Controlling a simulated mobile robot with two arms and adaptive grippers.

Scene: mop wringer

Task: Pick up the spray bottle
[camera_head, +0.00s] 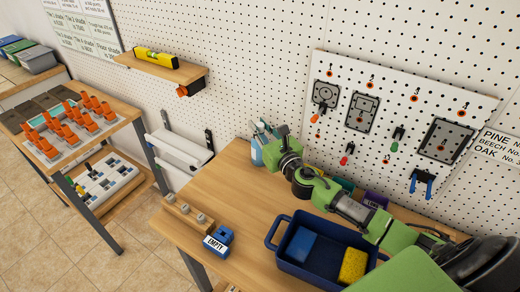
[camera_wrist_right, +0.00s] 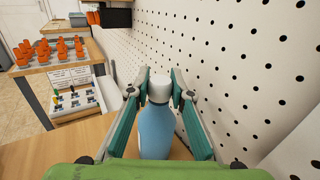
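The spray bottle is light blue with a white top. In the head view the spray bottle (camera_head: 257,153) stands at the back left of the workbench, against the pegboard, partly hidden by my right gripper (camera_head: 265,130). In the right wrist view the bottle (camera_wrist_right: 156,130) is upright, with its white top between the fingertips of the right gripper (camera_wrist_right: 160,88). The fingers lie close on both sides of the top. I cannot tell whether they press on it. My left gripper is in neither view.
A dark blue bin (camera_head: 284,262) with a blue sponge and a yellow sponge stands on the workbench (camera_head: 215,185), under my right arm. A wooden block (camera_head: 186,210) and a blue part labelled EMPTY lie at the front left. A tool panel (camera_head: 385,105) hangs behind.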

